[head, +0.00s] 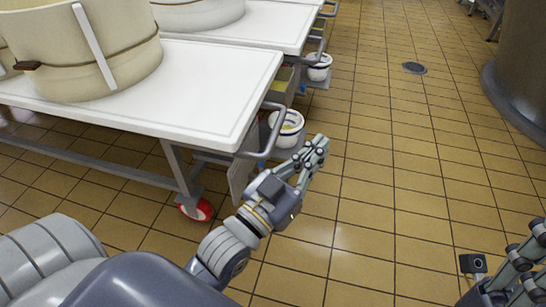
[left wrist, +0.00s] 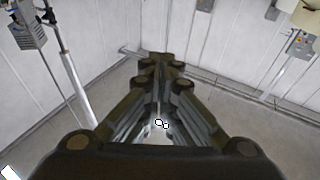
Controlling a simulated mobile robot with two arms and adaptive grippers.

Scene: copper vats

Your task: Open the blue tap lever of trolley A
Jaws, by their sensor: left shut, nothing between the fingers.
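A white-topped trolley (head: 215,88) stands at the left of the head view, with a round cream vat (head: 80,55) on it. No letter shows, so I cannot tell whether it is trolley A. My left gripper (head: 318,146) is shut and empty, over the floor just right of the trolley's corner handle. In the left wrist view its fingers (left wrist: 160,62) are together, with walls behind. My right gripper (head: 528,262) is cut off at the lower right edge, and its opening is unclear.
Another bucket (head: 318,66) stands farther back by a second trolley (head: 268,25). Tiled floor (head: 400,150) lies clear to the right, up to a large dark vat (head: 520,65).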

